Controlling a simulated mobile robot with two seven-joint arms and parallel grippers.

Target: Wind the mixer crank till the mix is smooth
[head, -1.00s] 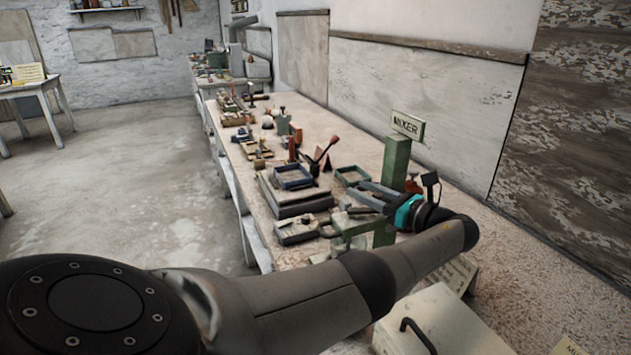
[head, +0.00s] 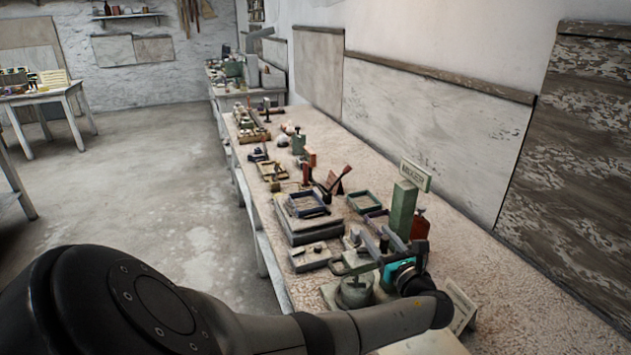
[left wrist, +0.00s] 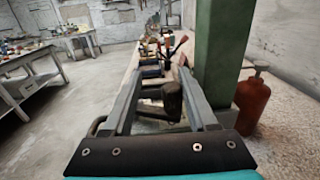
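The mixer has a green post (head: 402,209) with a sign on top, and it stands on the long bench. A round grey-green pot (head: 355,291) sits at its foot, under a green arm. The pot's contents cannot be made out. My left gripper (head: 372,245) is at the post, over the bench. In the left wrist view its two fingers (left wrist: 162,75) are apart. A dark crank handle (left wrist: 172,102) shows between them, nearer the right finger, with a gap to the left one. Contact cannot be told. My right gripper is not in view.
A red-brown bottle (left wrist: 252,102) stands right of the post. Blue-rimmed trays (head: 306,204), a grey block and small tools crowd the bench beyond. A card sign (head: 461,305) stands nearer me.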

